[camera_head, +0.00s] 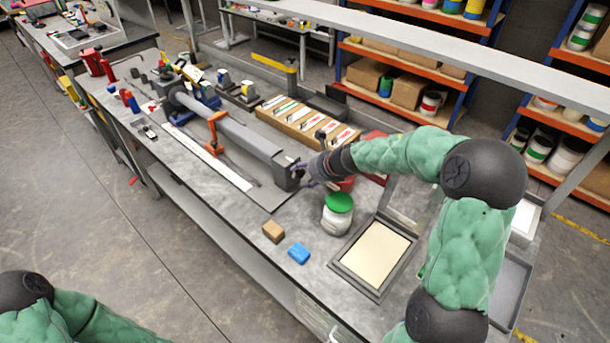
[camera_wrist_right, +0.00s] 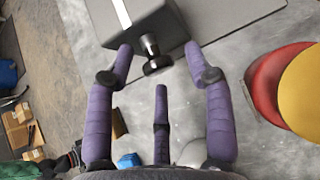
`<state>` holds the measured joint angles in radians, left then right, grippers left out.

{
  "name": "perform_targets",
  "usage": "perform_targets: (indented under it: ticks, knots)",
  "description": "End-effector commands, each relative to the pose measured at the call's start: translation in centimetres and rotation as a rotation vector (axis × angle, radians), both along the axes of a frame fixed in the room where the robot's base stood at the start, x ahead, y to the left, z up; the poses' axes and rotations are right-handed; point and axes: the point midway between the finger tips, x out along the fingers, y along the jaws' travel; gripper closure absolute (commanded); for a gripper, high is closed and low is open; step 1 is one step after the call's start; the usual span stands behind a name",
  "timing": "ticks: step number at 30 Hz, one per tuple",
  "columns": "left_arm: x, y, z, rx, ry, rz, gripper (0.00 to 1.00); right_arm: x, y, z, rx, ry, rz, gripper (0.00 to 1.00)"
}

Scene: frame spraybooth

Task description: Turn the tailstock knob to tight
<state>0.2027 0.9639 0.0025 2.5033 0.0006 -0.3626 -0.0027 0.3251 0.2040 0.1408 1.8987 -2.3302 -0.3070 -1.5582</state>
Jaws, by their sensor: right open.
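The tailstock (camera_head: 281,172) is a grey block at the near end of a long grey beam (camera_head: 232,131) on the workbench. In the right wrist view its grey housing (camera_wrist_right: 150,22) fills the top, and the black knob (camera_wrist_right: 157,64) sticks out of it on a short shaft. My right gripper (camera_head: 304,175) is at this end of the tailstock. In the right wrist view its purple fingers (camera_wrist_right: 160,68) are spread around the knob, with clear gaps at both sides and no visible grip. The knob is hard to make out in the head view. My left gripper is out of view.
A white jar with a green lid (camera_head: 338,203), a brown block (camera_head: 273,231), a blue block (camera_head: 299,253) and a framed cream panel (camera_head: 376,254) are near the right gripper. A cardboard box of cards (camera_head: 268,113) lies behind the beam. An orange clamp (camera_head: 213,130) stands by the beam.

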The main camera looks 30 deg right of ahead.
Motion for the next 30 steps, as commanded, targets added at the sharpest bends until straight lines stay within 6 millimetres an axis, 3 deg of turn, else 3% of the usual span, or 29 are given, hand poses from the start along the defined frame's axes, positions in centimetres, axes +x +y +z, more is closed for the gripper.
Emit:
perform_targets:
  ticks: [8, 13, 14, 30]
  knots:
    - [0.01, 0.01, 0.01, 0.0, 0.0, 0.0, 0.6, 0.07, 0.03, -0.02, 0.0, 0.0, 0.0, 0.5]
    - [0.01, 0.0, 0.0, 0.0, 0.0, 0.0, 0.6, 0.05, 0.03, -0.04, 0.001, 0.0, -0.001, 0.98]
    - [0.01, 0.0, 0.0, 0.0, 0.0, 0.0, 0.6, 0.05, 0.03, -0.05, 0.001, 0.0, -0.001, 1.0]
    - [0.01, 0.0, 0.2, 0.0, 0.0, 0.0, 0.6, 0.0, 0.07, -0.16, 0.013, 0.008, 0.001, 1.0]
